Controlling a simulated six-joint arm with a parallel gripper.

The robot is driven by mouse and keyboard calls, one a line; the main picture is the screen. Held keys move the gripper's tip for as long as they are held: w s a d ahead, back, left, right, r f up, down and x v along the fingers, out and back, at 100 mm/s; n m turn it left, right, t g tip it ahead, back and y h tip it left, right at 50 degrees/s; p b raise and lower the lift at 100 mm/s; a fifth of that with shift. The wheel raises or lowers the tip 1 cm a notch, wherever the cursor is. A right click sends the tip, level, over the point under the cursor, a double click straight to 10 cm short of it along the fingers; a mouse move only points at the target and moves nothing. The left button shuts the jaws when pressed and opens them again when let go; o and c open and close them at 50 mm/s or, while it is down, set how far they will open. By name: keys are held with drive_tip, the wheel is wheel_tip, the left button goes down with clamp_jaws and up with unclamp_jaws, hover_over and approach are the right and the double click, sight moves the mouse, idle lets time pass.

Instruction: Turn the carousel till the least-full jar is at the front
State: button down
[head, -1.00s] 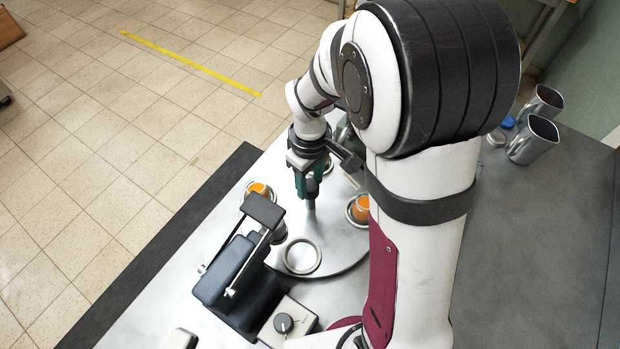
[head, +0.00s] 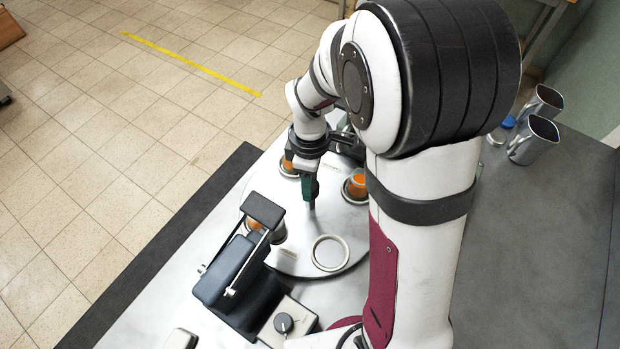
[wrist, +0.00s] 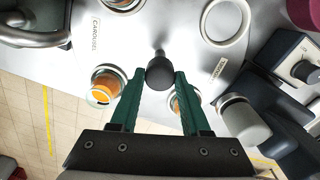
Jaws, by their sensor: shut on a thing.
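The carousel (head: 357,228) is a round grey disc on the bench. Jars with orange contents sit in rings around it: one at the right (head: 356,187), one at the back (head: 288,164), and one at the left (head: 253,223), partly behind the dark device. An empty ring (head: 330,268) is at the front right. My gripper (wrist: 158,76) is shut on a dark round knob (wrist: 160,72) standing on the carousel. The wrist view shows an orange jar (wrist: 104,86) left of the fingers and another (wrist: 174,104) partly hidden between them. Fill levels are hard to compare.
A dark device (head: 235,268) with an upright arm stands close at the carousel's left front, beside a dial box (head: 288,322). Metal cups (head: 533,140) stand at the right back.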

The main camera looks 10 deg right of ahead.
drive_tip(key=shift+n, duration=3.6)
drive_tip(key=shift+c, duration=1.9)
unclamp_jaws()
wheel_tip(320, 180, up, 16)
